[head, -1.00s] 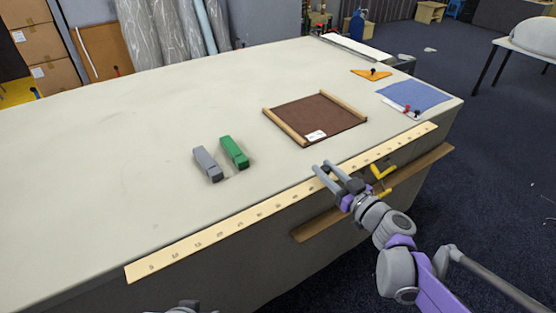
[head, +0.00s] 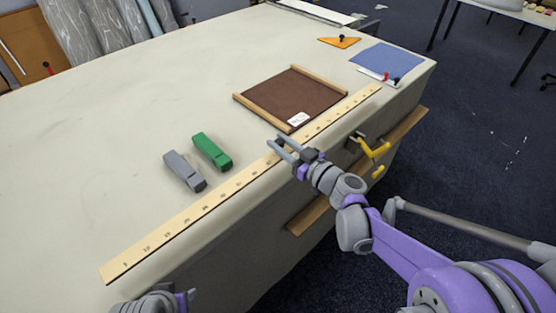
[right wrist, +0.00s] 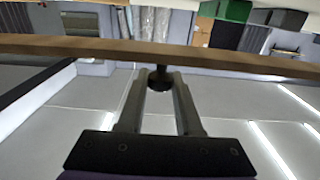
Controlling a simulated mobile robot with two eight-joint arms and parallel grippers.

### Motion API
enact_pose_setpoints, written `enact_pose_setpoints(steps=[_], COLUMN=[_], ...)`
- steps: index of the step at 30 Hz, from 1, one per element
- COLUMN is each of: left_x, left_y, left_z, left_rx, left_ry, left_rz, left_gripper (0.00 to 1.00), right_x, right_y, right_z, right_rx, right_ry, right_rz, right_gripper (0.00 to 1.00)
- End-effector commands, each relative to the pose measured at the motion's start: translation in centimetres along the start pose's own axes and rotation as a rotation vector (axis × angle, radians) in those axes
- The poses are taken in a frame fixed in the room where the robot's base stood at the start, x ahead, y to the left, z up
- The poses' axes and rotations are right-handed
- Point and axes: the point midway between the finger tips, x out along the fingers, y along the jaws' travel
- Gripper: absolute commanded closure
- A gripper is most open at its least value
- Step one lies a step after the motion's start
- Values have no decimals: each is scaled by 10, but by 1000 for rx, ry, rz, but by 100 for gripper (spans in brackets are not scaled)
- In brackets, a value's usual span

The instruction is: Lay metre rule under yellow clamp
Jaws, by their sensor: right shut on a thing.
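The metre rule (head: 215,195), pale wood with dark marks, runs diagonally along the table's near edge, beside the brown mat. My right gripper (head: 276,145) is at the middle of the rule. In the right wrist view my right gripper (right wrist: 160,82) is shut on a dark knob on the rule (right wrist: 230,57). I cannot tell whether the rule touches the tabletop. The yellow clamp (head: 373,149) is at the table's near edge, right of my right gripper; the rule passes on its table side. Only a grey and purple part of my left arm shows at the bottom edge.
A brown mat (head: 285,98) with wooden strips lies behind the rule. A green block (head: 211,151) and a grey block (head: 184,171) lie left of it. A blue cloth (head: 386,60) and an orange set square (head: 339,41) lie farther back. The left tabletop is clear.

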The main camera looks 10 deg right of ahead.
Motion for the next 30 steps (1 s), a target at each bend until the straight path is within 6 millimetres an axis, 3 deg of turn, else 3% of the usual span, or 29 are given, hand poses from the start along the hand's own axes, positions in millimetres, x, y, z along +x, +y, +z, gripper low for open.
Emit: enact_pose_setpoints(steps=[15, 26, 27, 30], left_x=[12, 14, 13, 13], left_y=[0, 0, 0, 0], left_z=[7, 8, 8, 8], left_rx=[0, 0, 0, 0], left_ry=[-4, -5, -5, -5], left_rz=[0, 0, 0, 0], left_gripper=[50, 50, 50, 50], right_x=[0, 0, 0, 0], right_y=[0, 0, 0, 0], right_z=[58, 62, 61, 60], right_rx=[0, 0, 0, 0], right_ry=[0, 0, 0, 0], right_rz=[0, 0, 0, 0], right_gripper=[100, 100, 59, 41])
